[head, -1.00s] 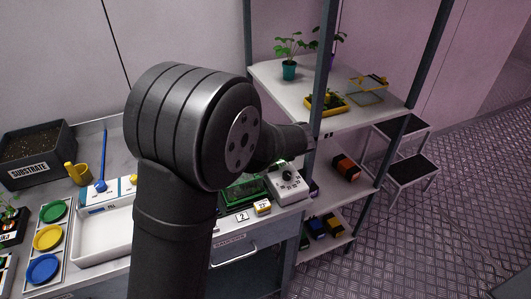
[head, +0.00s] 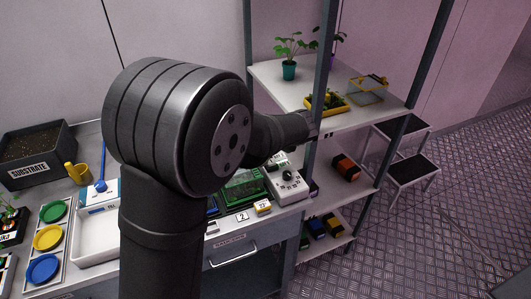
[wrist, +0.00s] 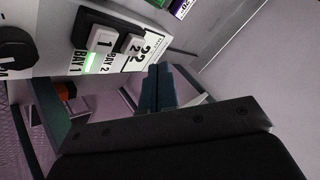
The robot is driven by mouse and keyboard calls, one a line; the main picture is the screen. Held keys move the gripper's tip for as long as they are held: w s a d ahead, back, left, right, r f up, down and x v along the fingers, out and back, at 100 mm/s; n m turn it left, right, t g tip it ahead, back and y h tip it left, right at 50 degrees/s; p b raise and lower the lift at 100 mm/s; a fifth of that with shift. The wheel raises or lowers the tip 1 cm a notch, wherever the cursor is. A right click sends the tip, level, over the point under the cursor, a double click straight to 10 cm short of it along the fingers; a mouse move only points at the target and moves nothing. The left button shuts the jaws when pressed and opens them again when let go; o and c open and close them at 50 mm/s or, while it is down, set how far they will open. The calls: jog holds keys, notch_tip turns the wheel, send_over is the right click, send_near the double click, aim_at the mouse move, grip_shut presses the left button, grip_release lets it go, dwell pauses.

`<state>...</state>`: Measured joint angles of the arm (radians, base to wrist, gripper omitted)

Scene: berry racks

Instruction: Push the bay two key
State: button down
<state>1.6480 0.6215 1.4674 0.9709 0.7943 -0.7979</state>
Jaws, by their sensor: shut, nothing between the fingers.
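In the wrist view a white panel carries two pale keys side by side. The bay two key (wrist: 131,42) is the right one, beside a "BAY 2" label and large digits. The bay one key (wrist: 97,28) is to its left, with a lit green strip near "BAY 1". My gripper (wrist: 158,70) is shut and empty, its dark blue fingertips just below and right of the bay two key in the picture. I cannot tell whether they touch the panel. The head view shows my arm reaching to the rack post; the fingertips and keys cannot be made out there.
A black knob (wrist: 16,50) sits on the panel at the left of the wrist view. In the head view a rack post (head: 316,100) stands by my wrist, with a shelf (head: 375,116) of plants and trays behind. A white box with a dial (head: 288,182) is below my wrist.

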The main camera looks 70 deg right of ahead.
jog(key=shift+r, duration=1.7)
jog(key=shift+r, duration=1.9)
jog(key=shift+f, duration=0.15)
